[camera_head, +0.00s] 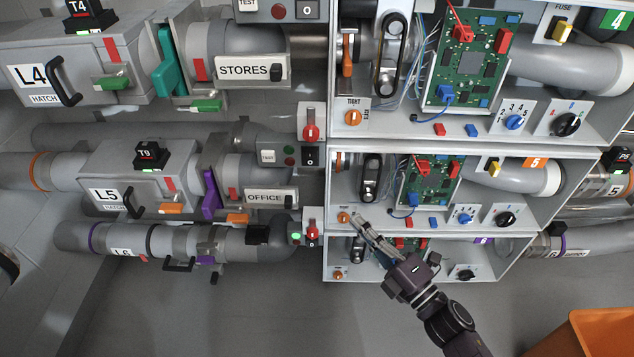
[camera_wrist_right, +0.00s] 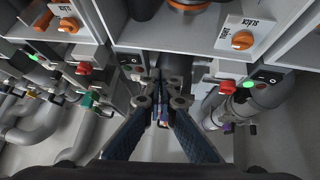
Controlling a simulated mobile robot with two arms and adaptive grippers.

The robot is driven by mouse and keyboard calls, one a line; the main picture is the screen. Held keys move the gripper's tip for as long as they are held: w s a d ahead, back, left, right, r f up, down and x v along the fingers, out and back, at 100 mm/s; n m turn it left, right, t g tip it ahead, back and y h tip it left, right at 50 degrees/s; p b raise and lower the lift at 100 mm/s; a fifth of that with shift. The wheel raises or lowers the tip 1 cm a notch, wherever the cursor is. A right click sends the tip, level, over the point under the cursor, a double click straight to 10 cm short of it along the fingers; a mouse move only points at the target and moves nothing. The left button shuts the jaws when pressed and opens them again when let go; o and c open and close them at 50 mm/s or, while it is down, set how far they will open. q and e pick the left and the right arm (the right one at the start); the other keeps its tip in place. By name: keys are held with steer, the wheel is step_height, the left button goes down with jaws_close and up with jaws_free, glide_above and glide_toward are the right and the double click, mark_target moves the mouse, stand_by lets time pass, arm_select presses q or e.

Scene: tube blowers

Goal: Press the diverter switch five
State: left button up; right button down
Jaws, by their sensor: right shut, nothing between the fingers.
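Bay five (camera_head: 590,168), marked with an orange 5, is the middle cabinet in the head view. A black rocker switch (camera_head: 310,156) is on a panel at its left edge, above a red lever (camera_head: 312,230). No readable label names a diverter switch, so I cannot tell which control it is. Bay five also has an orange knob (camera_head: 343,218), a blue selector knob (camera_head: 465,218) and a black dial (camera_head: 506,219). My right gripper (camera_head: 357,220) is shut and empty, its tips in front of the lower left of bay five. The right wrist view shows its fingers together (camera_wrist_right: 162,108). My left gripper is out of view.
Bay four (camera_head: 612,105) is above and bay six (camera_head: 500,268) is below, partly behind my right arm. Pipes with hatch L5 (camera_head: 110,195) run to the left. An orange bin (camera_head: 600,335) stands at lower right. The lower left is open floor.

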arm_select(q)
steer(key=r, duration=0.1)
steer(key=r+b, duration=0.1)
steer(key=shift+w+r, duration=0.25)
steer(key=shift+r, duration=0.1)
arm_select(e)
steer(key=s+a+r+n+y, duration=0.2)
steer(key=a+r+n+y, duration=0.1)
steer(key=r+n, duration=0.2)
steer(key=shift+r+g+y, duration=0.3)
steer(key=shift+g, duration=0.1)
steer(key=shift+s, duration=0.1)
glide_toward(304, 155)
steer(key=x, duration=0.5)
steer(key=shift+w+a+r, duration=0.2)
steer(key=shift+a, duration=0.15)
arm_select(q)
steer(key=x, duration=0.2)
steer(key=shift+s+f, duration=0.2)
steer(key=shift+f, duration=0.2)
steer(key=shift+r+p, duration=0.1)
steer(key=shift+p, duration=0.3)
